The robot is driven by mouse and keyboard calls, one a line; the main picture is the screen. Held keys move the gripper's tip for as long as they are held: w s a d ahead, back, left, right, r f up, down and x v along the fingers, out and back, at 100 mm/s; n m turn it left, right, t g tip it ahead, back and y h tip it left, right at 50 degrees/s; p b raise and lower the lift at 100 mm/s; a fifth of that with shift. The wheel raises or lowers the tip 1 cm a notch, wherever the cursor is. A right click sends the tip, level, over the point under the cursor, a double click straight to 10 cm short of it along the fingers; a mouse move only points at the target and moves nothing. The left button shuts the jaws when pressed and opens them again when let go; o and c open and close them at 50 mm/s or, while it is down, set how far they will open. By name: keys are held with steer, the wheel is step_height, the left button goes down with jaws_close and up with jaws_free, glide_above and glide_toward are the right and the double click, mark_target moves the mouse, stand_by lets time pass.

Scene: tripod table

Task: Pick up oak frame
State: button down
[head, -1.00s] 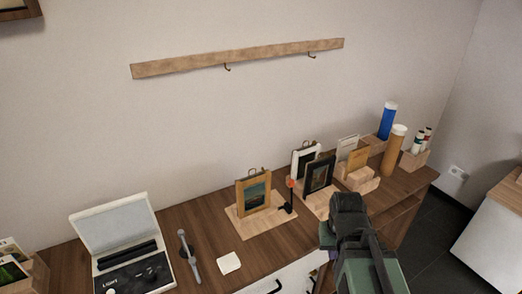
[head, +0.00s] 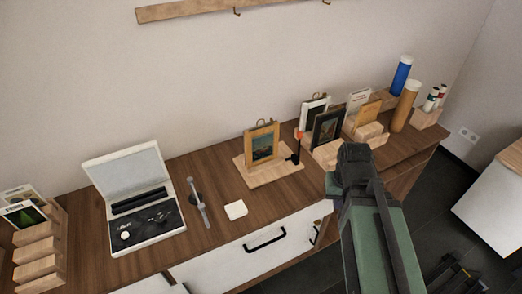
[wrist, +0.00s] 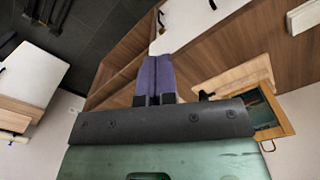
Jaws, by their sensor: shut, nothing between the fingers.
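The oak frame (head: 262,144) is a light wooden picture frame with a dark landscape picture. It stands upright on a pale wooden board (head: 276,174) on the brown table, with a small ring at its top. In the wrist view the oak frame (wrist: 270,115) is at the right, partly hidden behind my gripper body. My gripper (wrist: 158,65) has its purple fingers closed together, with nothing between them. It is apart from the frame, pointing over the table's front edge. In the head view my arm is at the lower right and the fingertips are hidden.
A black stand with a red tip (head: 298,148) is close by the frame's right side. A black frame (head: 327,129) and a white frame (head: 313,112) stand farther right. An open white case (head: 137,197), a grey metal tool (head: 199,205) and a white square (head: 236,210) lie left.

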stand_by(0.3)
steer(key=c, duration=0.8)
jaws_free()
